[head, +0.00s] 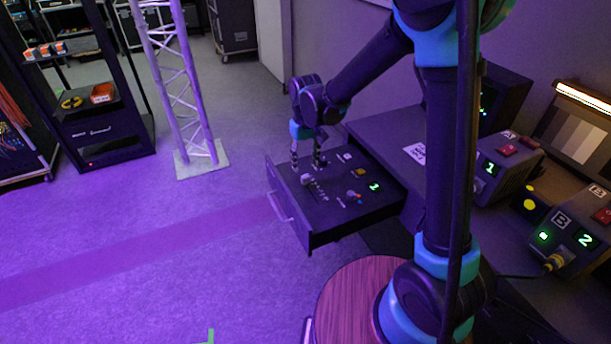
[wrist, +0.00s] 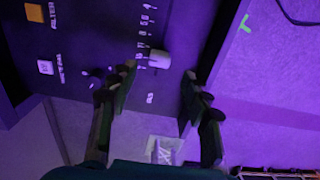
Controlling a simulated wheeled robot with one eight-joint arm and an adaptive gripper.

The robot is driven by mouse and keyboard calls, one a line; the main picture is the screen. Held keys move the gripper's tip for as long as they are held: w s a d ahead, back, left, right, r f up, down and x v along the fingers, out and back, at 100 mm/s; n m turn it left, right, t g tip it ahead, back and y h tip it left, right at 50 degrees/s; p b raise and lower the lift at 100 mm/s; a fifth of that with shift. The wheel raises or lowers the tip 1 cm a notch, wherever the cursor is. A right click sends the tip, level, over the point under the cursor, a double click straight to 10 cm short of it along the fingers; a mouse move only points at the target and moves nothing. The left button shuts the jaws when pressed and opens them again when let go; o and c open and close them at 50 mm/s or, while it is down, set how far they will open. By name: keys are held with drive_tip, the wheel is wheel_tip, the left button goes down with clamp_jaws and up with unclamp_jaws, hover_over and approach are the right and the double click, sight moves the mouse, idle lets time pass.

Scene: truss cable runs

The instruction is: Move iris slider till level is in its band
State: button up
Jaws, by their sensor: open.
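The likely iris slider has a pale knob (wrist: 159,59) beside a printed number scale (wrist: 146,25) on a dark control panel. The knob also shows in the head view (head: 306,180), in the pulled-out drawer (head: 322,238). My gripper (wrist: 159,77) is open in the wrist view, with one finger on each side of the knob's line and the knob just beyond the fingertips. I cannot tell whether a finger touches it. In the head view my gripper (head: 306,162) points down over the drawer's far left part. No level reading with a band can be made out.
The panel also has an orange button (wrist: 33,12), a white button (wrist: 45,67) and a green lit display (head: 375,187). Boxes with green digits (head: 490,168) and a grey-bar screen (head: 585,135) stand right.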

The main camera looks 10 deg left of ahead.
sight(306, 176)
drive_tip(key=shift+f, duration=3.2)
drive_tip(key=shift+c, duration=0.6)
clamp_jaws()
